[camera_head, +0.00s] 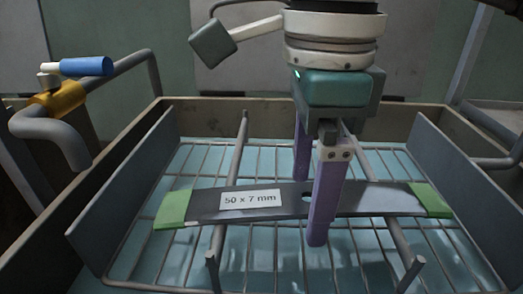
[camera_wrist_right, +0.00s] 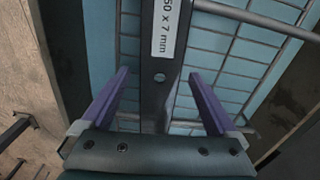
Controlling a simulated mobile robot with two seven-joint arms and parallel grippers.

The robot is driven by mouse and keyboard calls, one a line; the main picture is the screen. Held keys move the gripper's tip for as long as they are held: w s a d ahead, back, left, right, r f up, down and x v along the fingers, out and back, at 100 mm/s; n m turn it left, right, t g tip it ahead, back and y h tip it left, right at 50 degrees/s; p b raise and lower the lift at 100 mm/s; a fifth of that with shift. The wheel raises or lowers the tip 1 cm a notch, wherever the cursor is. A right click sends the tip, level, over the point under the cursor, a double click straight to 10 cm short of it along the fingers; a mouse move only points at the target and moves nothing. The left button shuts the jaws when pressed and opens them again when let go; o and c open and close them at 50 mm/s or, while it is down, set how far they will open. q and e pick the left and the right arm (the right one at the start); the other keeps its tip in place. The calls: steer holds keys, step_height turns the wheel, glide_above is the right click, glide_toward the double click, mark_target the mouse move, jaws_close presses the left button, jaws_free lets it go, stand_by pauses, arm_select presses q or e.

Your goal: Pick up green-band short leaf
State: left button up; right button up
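The green-band short leaf (camera_head: 375,200) is a dark flat bar with green ends and a white label reading "50 x 7 mm" (camera_head: 251,199). It lies crosswise on two raised rods in the rack. My right gripper (camera_head: 309,210) points down over its middle, with one purple finger on the near side and one on the far side. In the right wrist view the leaf (camera_wrist_right: 155,108) runs between the open fingers (camera_wrist_right: 159,74), with a gap on each side. A small hole shows in the leaf there. My left gripper is not in view.
The leaf's rods (camera_head: 394,228) stand over a wire grid (camera_head: 281,253) inside a wooden-walled crate (camera_head: 268,107). Grey slanted plates (camera_head: 127,193) flank it left and right (camera_head: 462,196). A bent grey pipe with a blue-handled brass valve (camera_head: 86,67) stands at the left.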

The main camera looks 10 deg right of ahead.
jaws_close()
stand_by(0.6)
steer(key=shift+r, duration=0.1)
